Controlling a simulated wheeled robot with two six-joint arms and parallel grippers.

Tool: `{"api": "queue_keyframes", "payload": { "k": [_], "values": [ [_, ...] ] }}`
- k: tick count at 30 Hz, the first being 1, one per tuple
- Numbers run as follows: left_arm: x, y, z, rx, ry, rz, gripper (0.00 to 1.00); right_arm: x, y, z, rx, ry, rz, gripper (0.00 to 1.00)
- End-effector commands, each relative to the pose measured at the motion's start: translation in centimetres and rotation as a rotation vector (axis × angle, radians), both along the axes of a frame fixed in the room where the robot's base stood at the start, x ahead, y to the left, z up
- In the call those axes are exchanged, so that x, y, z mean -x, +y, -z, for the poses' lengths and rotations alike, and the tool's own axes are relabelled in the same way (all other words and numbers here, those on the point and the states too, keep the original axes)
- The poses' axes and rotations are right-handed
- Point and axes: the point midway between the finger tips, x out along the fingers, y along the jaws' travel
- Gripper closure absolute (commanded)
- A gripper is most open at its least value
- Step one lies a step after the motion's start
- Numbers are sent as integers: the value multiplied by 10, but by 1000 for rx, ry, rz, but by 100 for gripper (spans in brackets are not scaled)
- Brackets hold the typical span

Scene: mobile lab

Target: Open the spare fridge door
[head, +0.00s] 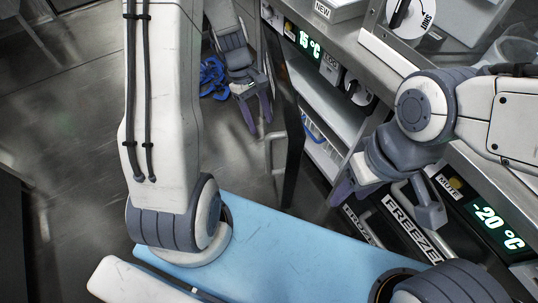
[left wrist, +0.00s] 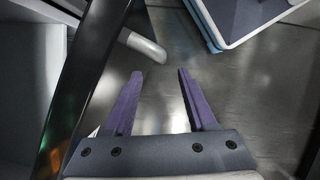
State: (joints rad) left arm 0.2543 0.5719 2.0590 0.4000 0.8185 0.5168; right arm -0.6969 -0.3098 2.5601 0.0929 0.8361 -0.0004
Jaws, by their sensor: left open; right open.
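The door's pale handle (head: 275,150) is on the outer face. In the left wrist view the dark door edge (left wrist: 85,75) runs diagonally, with the rounded handle (left wrist: 143,46) just beyond my fingertips. My left gripper (head: 258,118) is open and empty beside the door's outer side, near the handle; its purple fingers (left wrist: 160,75) are spread. My right gripper (head: 388,208) is open in front of the freezer.
The freezer with the -20 °C display (head: 497,227) stands at the right, with labelled fronts and bar handles. A counter (head: 345,40) above carries a box marked NEW (head: 335,8). A blue coil (head: 212,77) lies beyond my left arm. Floor (head: 70,130) at left is clear.

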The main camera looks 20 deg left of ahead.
Motion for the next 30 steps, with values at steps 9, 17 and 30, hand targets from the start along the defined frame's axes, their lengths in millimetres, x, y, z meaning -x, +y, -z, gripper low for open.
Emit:
{"api": "queue_keyframes", "payload": {
  "k": [9,17,30],
  "values": [
    [7,-11,45,2,8,-13,43,0,0,20,-1,-1,0,50],
    [15,-27,86,1,7,-14,43,0,0,38,0,0,0,50],
    [18,-33,99,0,4,-14,43,0,0,43,0,0,0,50]
  ]
}}
